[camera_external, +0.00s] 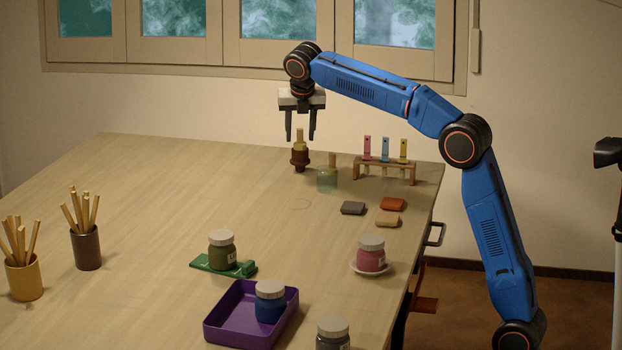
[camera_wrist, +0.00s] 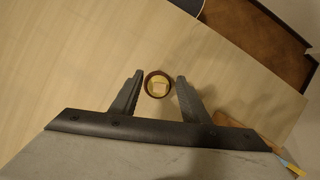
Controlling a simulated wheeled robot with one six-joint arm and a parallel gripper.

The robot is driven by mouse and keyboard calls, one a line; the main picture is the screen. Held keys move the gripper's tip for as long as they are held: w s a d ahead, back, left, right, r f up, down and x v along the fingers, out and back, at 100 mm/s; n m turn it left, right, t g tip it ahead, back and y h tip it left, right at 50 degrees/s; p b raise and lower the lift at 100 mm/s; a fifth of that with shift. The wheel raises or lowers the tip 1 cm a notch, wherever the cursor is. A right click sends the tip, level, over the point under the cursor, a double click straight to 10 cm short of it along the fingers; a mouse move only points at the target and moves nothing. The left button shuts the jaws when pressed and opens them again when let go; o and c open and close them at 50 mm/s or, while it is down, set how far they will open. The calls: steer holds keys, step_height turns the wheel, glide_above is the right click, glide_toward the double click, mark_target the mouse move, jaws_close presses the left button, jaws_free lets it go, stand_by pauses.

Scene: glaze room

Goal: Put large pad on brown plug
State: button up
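A dark brown plug-like piece (camera_external: 300,160) stands upright on the far part of the table. A round yellowish piece with an upright wooden handle (camera_external: 299,146) sits on top of it; I cannot tell if this is the large pad. To its right stands a pale green, see-through piece with a wooden handle (camera_external: 327,180). My gripper (camera_external: 300,138) points down, open and empty, with its fingers on either side of the yellowish piece's handle. In the wrist view, the yellowish disc (camera_wrist: 158,80) shows inside a brown rim between the open fingers.
A small wooden rack (camera_external: 384,163) with three coloured strips stands right of these pieces. Several flat tiles (camera_external: 353,208) lie nearer. Lidded jars, a purple tray (camera_external: 222,330) and two stick-filled cups stand toward the front and left. The table's back left is clear.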

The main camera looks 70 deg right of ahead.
steer(key=v, duration=1.2)
steer(key=shift+s+a+r, duration=0.1)
steer(key=shift+s, duration=0.05)
stand_by(0.5)
